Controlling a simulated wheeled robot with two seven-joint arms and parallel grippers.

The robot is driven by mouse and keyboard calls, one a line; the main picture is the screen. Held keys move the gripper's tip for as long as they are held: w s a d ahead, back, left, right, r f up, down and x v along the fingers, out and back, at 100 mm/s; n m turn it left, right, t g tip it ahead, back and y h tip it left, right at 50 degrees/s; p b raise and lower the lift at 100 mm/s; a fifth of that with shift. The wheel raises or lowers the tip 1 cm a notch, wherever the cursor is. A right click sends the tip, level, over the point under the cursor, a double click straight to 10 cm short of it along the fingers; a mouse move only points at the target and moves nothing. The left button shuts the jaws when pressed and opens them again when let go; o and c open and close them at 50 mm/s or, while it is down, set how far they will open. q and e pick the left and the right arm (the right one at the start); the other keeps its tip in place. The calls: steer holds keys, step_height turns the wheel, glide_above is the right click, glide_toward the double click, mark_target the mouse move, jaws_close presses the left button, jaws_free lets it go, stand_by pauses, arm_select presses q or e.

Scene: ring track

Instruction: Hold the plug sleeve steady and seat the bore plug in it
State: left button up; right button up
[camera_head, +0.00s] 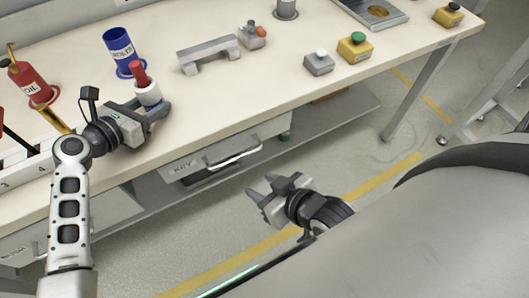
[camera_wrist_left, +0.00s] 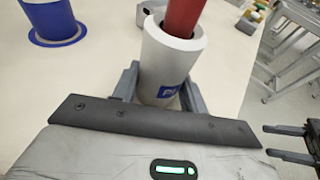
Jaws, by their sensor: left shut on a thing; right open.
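The plug sleeve (camera_head: 149,93) is a white cylinder with a blue label, standing on the bench at the left. It also shows in the left wrist view (camera_wrist_left: 168,60). The red bore plug (camera_head: 138,72) stands in the sleeve's open top, its upper part sticking out; in the left wrist view the plug (camera_wrist_left: 184,17) enters the bore. How deep it sits is hidden. My left gripper (camera_head: 151,106) is shut on the sleeve, one finger on each side. My right gripper (camera_head: 259,188) is open and empty, off the bench's front edge and away from the plug.
A blue bolts cup (camera_head: 119,48) and a red oil can (camera_head: 31,84) stand left of the sleeve. A grey bridge-shaped block (camera_head: 209,53) lies to the right, with a grey button box (camera_head: 319,62) and a yellow one (camera_head: 355,47) beyond. The front middle of the bench is clear.

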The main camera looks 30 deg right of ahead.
arm_select(q)
steer(key=o, duration=0.9)
steer(key=shift+c, duration=0.2)
steer(key=shift+a, duration=0.1)
